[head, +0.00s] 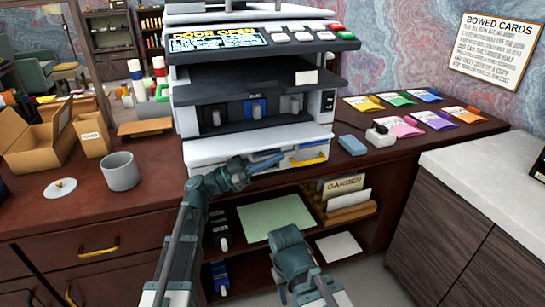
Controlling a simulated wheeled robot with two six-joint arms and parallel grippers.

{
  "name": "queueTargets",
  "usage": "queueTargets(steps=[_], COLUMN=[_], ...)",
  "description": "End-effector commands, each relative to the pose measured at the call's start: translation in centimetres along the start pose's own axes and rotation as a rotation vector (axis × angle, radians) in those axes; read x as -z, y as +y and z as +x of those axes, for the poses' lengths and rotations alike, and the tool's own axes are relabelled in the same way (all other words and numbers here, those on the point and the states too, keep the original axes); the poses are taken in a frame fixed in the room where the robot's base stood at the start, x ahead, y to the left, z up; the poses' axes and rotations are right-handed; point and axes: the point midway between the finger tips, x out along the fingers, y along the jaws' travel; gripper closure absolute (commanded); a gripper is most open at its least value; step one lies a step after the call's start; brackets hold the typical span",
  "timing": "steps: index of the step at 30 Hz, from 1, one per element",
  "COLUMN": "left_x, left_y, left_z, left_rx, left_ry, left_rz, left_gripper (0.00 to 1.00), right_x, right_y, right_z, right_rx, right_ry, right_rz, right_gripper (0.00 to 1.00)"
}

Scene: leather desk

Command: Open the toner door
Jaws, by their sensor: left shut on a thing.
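The copier (325,105) stands on the desk, its display (218,39) reading "DOOR OPEN". Its front bay is open, with black, blue and grey toner cartridges (255,108) showing inside. A white panel (258,143), which looks like the toner door, is folded down and juts out below the bay. My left gripper (245,168) is just under this panel, shut on a blue handle (268,162); its fingertips are partly hidden. My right gripper (290,250) is low in front of the shelves, apart from the copier; its fingers do not show clearly.
A paper tray with a yellow handle (310,161) is beside the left gripper. Coloured packets (398,126), a blue block (352,145) and a white plug-like item (380,135) lie right. Open shelves (225,195) are below.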

Motion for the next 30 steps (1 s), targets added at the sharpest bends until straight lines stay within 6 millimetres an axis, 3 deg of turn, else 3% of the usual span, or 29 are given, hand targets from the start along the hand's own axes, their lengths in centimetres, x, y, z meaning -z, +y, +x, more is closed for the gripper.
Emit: queueTargets(steps=[7, 25, 26, 30], left_x=[-0.94, -1.13, -1.13, -1.12], left_y=[-0.02, -0.11, -0.11, -0.1], left_z=[-0.42, -0.5, -0.5, -0.49], left_rx=[0.001, 0.002, 0.003, 0.002], left_ry=[-0.001, -0.001, -0.001, -0.001], left_rz=[-0.002, -0.003, -0.003, -0.003], left_gripper=[1.0, 1.0, 0.77, 0.51], right_x=[0.06, 0.07, 0.07, 0.07], right_y=[-0.05, -0.06, -0.06, -0.06], right_z=[0.97, 1.13, 1.13, 1.13], right_rx=[-0.002, -0.002, -0.002, -0.002], right_ry=[0.0, 0.0, 0.0, 0.0], right_rz=[-0.001, -0.001, -0.001, -0.001], right_gripper=[0.5, 0.5, 0.5, 0.5])
